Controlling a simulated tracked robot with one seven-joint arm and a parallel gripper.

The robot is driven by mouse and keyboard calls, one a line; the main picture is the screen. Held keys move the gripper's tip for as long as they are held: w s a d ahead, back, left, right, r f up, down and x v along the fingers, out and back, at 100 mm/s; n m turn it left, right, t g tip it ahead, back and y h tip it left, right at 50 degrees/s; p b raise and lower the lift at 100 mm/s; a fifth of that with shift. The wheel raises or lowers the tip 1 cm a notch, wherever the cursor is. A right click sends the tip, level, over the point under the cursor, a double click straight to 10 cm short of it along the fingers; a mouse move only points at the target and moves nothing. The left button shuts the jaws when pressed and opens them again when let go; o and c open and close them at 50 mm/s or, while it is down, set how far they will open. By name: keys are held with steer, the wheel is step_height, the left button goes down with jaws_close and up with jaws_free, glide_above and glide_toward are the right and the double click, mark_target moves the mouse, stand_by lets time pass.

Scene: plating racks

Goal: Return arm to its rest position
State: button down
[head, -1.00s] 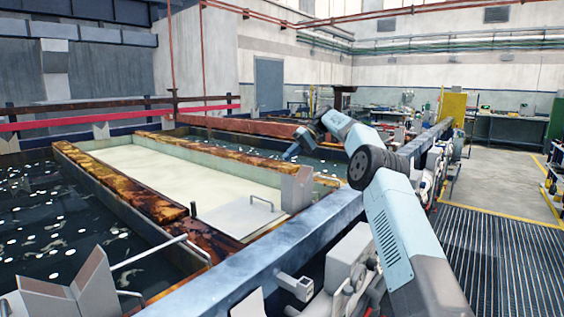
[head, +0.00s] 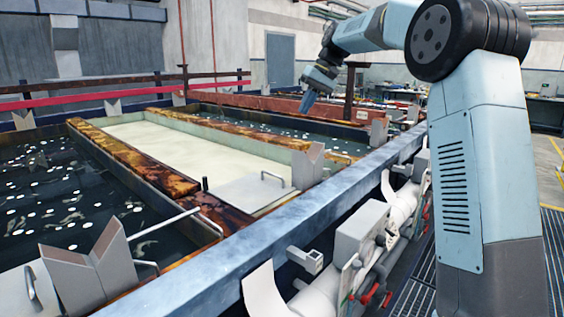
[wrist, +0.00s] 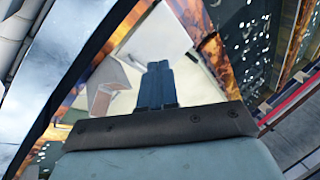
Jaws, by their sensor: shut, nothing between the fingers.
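My gripper (head: 307,102) is at the end of my raised arm in the head view, above the far part of the tanks and pointing down. Its two dark fingers are together and nothing is between them. The wrist view also shows the closed fingers of my gripper (wrist: 157,72), with the pale tank surface beneath. My arm bends at a large dark joint at the top right of the head view. No contact between the gripper and anything else shows.
A pale bath (head: 165,140) lies between rusty walkway beams (head: 135,157). Dark liquid tanks (head: 60,190) flank it. A blue-grey rail (head: 290,205) runs along the near side, with pipes and valves (head: 400,210) below. V-shaped grey supports (head: 85,265) stand on the tank edges.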

steer(key=s+d+f+m+t+h, duration=0.1)
steer(key=s+d, duration=0.3)
steer(key=s, duration=0.7)
steer(key=s+d+f+m+t+h, duration=0.15)
steer(key=s+d, duration=0.25)
steer(key=s, duration=0.7)
steer(key=s+d+f+m+t+h, duration=0.15)
steer(key=s+d, duration=0.35)
steer(key=s, duration=0.6)
steer(key=s+d+f+t+h, duration=0.1)
steer(key=s+d+f, duration=0.2)
steer(key=s+f, duration=0.5)
steer(key=shift+s, duration=1.1)
